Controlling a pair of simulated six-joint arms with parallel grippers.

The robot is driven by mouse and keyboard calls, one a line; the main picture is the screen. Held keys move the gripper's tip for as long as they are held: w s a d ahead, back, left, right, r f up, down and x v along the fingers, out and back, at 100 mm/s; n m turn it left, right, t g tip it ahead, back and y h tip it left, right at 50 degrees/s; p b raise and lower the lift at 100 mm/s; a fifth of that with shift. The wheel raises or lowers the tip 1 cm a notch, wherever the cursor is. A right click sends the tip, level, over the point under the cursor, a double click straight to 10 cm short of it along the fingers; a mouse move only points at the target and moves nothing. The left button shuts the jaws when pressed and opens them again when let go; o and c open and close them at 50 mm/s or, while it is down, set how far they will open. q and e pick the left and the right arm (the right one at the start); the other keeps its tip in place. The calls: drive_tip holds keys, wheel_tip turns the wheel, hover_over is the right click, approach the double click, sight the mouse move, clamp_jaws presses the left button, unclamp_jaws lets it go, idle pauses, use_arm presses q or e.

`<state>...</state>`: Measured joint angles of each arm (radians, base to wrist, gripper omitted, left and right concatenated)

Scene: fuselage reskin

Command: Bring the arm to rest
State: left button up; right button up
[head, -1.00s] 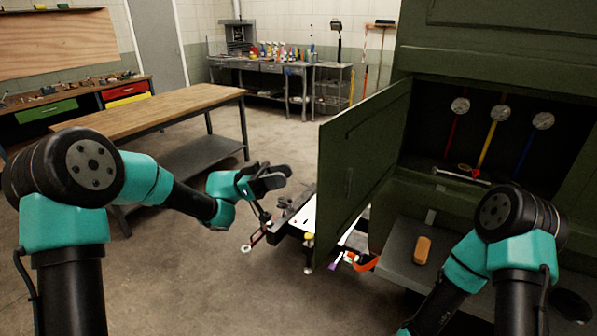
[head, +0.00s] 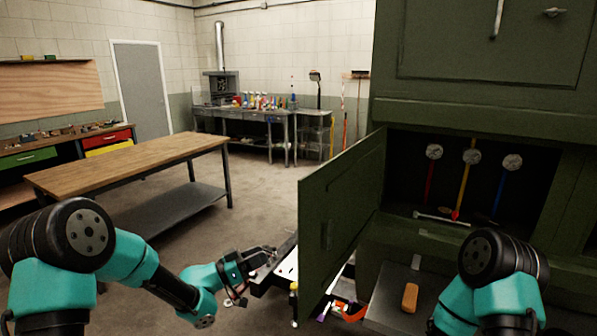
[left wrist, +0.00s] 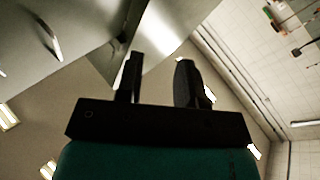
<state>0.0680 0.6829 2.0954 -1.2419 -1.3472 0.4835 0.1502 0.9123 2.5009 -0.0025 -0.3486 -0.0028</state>
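My left arm comes in from the left in the head view, and its gripper (head: 262,262) hangs low beside the cart with the white top, left of the open green door. In the left wrist view the two dark fingers of the left gripper (left wrist: 158,82) stand apart with nothing between them. My right arm (head: 490,265) shows at the lower right of the head view; its gripper is out of the picture.
A green cabinet (head: 470,110) with an open door (head: 340,220) stands at the right. An orange-brown block (head: 410,297) lies on a grey shelf (head: 385,290) below it. A wooden-topped workbench (head: 130,165) stands at the left. Open floor lies between.

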use_arm(q)
drive_tip(key=s+a+f+n+y, duration=0.2)
drive_tip(key=f+n+y, duration=0.1)
drive_tip(key=f, duration=0.5)
drive_tip(key=s+a+f+n+y, duration=0.2)
drive_tip(key=f+y, duration=0.2)
drive_tip(key=f, duration=0.4)
drive_tip(key=s+a+f+n+y, duration=0.2)
drive_tip(key=a+f+n+y, duration=0.1)
drive_tip(key=f, duration=0.4)
drive_tip(key=s+a+f+n+g+y, duration=0.1)
drive_tip(key=s+f+g, duration=0.3)
drive_tip(key=s, duration=0.8)
drive_tip(key=s+a+f+n+g+y, duration=0.2)
drive_tip(key=s+f+g+y, duration=0.1)
drive_tip(key=s+f, duration=0.6)
drive_tip(key=s+g, duration=0.1)
drive_tip(key=s, duration=0.2)
drive_tip(key=shift+g, duration=0.3)
drive_tip(key=shift+a+y, duration=0.1)
drive_tip(key=shift+y, duration=0.2)
